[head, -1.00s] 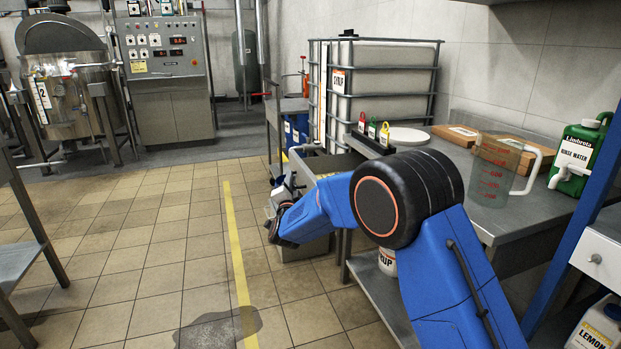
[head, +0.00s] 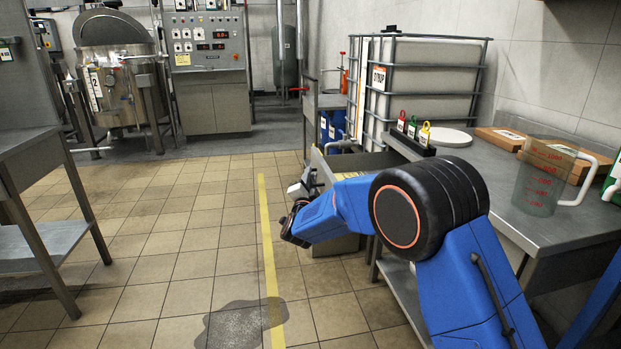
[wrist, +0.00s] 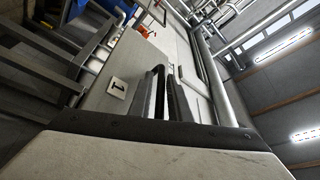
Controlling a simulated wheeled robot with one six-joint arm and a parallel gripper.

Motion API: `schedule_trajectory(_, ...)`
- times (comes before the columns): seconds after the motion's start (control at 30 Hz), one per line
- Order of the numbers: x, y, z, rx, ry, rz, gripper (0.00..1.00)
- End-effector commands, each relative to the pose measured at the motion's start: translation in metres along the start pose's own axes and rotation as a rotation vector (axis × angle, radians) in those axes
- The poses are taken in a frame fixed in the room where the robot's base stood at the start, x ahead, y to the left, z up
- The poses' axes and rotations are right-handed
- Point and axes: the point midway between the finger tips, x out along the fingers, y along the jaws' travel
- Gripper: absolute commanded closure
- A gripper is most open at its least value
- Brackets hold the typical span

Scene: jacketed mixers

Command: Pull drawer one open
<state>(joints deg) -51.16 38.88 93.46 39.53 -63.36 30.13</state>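In the wrist view, a pale grey front panel with a "1" label (wrist: 117,88) lies beyond my fingers; it looks like the front of drawer one. My gripper's dark fingers (wrist: 163,95) stand close together in front of this panel. I cannot tell whether they touch it or hold a handle. My blue arm hides much of that cabinet, and how far any drawer is open cannot be seen.
A steel bench (head: 535,228) stands on the right with a measuring jug (head: 541,180) and a lock rack (head: 412,145). The caged syrup tank (head: 430,85) stands behind. A steel table (head: 35,235) is at the left. The tiled floor between is clear apart from a puddle (head: 238,325).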

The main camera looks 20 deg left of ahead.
Motion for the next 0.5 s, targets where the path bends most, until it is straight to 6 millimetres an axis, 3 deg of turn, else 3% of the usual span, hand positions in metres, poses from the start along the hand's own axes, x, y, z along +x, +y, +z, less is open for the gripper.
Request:
schedule_trajectory(0.3, -0.003, -0.001, -0.001, 0.001, 0.001, -0.001, 0.83)
schedule_trajectory(0.5, -0.027, 0.000, 0.000, 0.000, -0.001, 0.000, 0.83)
